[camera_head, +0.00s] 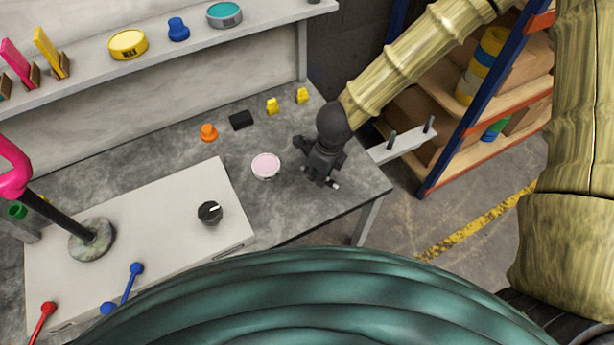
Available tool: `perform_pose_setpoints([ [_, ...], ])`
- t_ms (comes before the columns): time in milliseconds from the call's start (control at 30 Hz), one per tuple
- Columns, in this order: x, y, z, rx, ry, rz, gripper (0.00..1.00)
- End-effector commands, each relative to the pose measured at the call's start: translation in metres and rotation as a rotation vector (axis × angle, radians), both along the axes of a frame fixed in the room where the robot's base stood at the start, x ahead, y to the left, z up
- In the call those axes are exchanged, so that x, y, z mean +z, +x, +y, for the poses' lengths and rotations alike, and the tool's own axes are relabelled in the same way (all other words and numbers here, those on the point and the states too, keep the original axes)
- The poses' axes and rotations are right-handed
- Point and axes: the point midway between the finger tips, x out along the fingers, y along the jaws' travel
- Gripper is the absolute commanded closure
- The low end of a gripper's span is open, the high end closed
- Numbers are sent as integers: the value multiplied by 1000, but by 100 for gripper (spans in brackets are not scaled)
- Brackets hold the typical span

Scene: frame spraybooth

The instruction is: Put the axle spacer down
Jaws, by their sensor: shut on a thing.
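My gripper (318,168) is at the right end of the grey bench (284,213), pointing down, low over the top or at it. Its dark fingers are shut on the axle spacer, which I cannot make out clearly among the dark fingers. I cannot tell whether the spacer touches the bench. A round pink-topped tin (265,166) stands just left of my gripper, apart from it.
An orange knob-shaped piece (208,132), a black block (241,120) and two yellow pieces (272,106) stand behind. A white panel with a black dial (209,212) lies left. A bracket with two pegs (403,144) and a shelf rack are right. The bench front near my gripper is clear.

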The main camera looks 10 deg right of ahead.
Motion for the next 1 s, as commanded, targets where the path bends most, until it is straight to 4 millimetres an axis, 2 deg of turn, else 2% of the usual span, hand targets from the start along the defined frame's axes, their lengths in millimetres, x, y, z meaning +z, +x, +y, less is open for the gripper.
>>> perform_pose_setpoints([
  [33,-8,-3,2,-42,-2,0,100],
  [400,-32,-17,9,-401,-3,-1,100],
  [667,-37,-21,9,-518,-2,-1,100],
  [767,-37,-12,4,-527,-3,-2,100],
  [1000,-40,28,-19,-527,-2,-3,100],
])
